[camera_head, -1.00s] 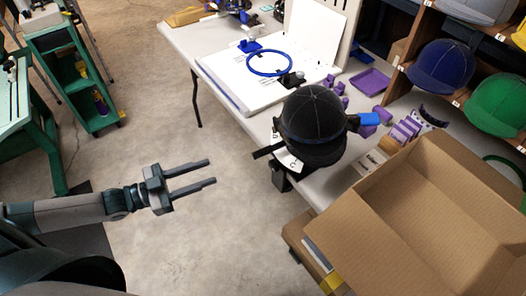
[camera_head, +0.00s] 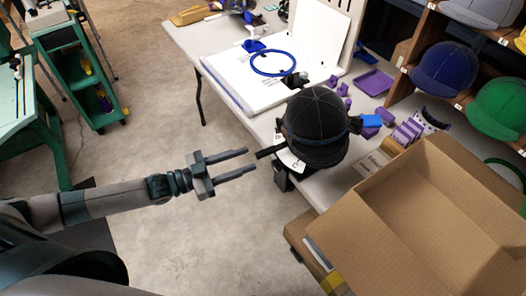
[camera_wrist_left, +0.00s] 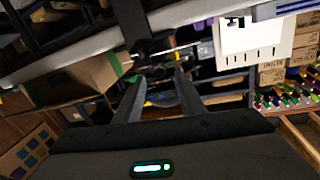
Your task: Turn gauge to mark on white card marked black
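A black cap (camera_head: 316,122) sits on a dark stand at the table's front edge. A white card (camera_head: 290,160) with black letters hangs below the cap's left side, partly hidden by it. A black bar (camera_head: 269,151) sticks out left from beside the card. I cannot tell a separate gauge or its mark. My left gripper (camera_head: 252,161) is open and empty, its fingertips just left of the bar and apart from it. In the left wrist view its two fingers (camera_wrist_left: 160,82) point at a dark fixture under the white table edge. My right gripper is not in view.
An open cardboard box (camera_head: 420,230) stands at the front right. A blue ring (camera_head: 272,63) lies on a white board (camera_head: 235,80) on the table. Shelves with blue and green caps (camera_head: 443,68) are at the right.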

